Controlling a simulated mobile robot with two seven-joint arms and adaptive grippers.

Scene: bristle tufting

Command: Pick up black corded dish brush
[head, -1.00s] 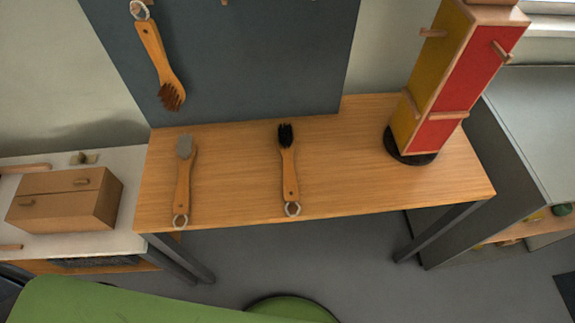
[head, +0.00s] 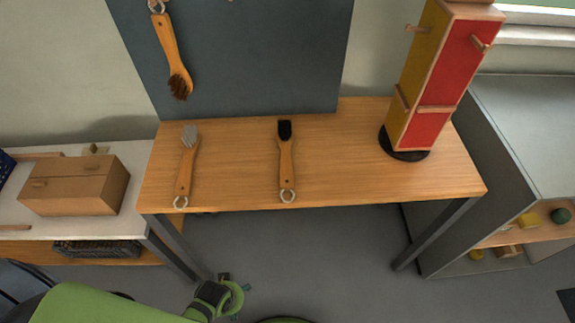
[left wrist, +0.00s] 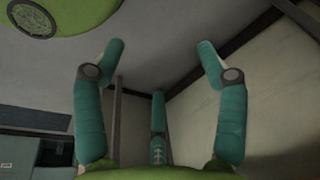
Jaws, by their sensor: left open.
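The black corded dish brush (head: 286,165) lies on the wooden table (head: 235,185), left of its middle. Its black bristle head points to the back and its white cord loop to the front edge. My left gripper (head: 238,300) is low in front of the table, below and to the left of the brush and well apart from it. In the left wrist view its teal fingers (left wrist: 160,70) are spread with nothing between them. The brush does not show in that view. My right gripper is in neither view.
A grey-bristled brush (head: 187,165) lies to the left on the table. A brown-bristled brush (head: 170,55) hangs on the dark board (head: 240,60). A red and yellow tower (head: 435,85) stands at the right. A brown box (head: 75,187) sits on the left side table.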

